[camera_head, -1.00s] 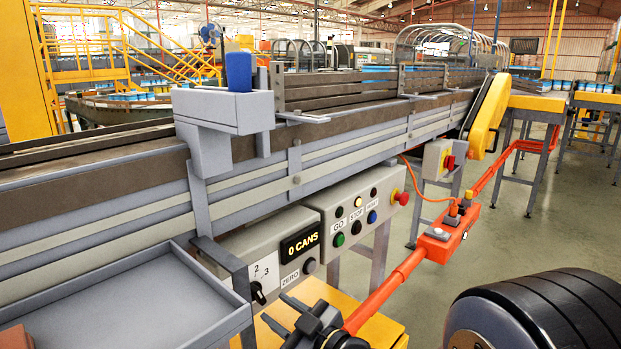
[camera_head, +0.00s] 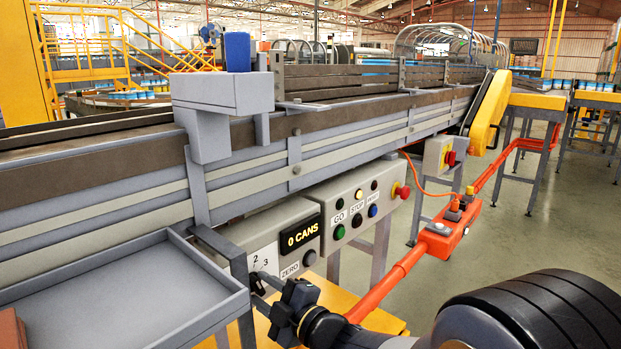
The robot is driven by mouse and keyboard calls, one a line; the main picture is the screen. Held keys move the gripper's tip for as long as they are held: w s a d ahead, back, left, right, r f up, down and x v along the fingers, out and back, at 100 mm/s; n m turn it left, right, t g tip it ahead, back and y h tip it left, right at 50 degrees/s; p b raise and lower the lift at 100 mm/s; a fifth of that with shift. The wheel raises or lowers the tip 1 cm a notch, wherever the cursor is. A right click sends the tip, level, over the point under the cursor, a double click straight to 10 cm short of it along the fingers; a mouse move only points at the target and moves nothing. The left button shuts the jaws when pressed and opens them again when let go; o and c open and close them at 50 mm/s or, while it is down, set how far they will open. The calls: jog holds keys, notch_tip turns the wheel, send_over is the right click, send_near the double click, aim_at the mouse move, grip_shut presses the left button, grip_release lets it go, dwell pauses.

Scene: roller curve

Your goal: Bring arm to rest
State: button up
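My gripper (camera_head: 268,297) is at the bottom middle, in front of the lower part of the grey counter box (camera_head: 235,243), near its selector dial (camera_head: 262,263). The fingers are dark and point up and left. They overlap from this angle, so their opening and any contact with the dial are unclear. I see nothing held. My dark arm runs from the gripper to the large black rounded link at the lower right. The counter display (camera_head: 300,235) reads 0 CANS.
The button panel (camera_head: 345,220) has GO, STOP and reset buttons, a lit yellow lamp and a red knob. A grey tray (camera_head: 205,318) is at lower left. The conveyor (camera_head: 350,130) runs behind. An orange rail (camera_head: 400,268) passes close to my arm. Open floor (camera_head: 520,230) lies right.

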jog(key=s+d+r+m+h+p, duration=0.1)
jog(key=s+d+r+p, duration=0.1)
jog(key=s+d, duration=0.4)
jog(key=shift+s+d+t+h+p, duration=0.15)
jog(key=shift+d+t+h+p, duration=0.45)
jog(key=shift+d, duration=1.4)
jog(key=shift+m, duration=0.3)
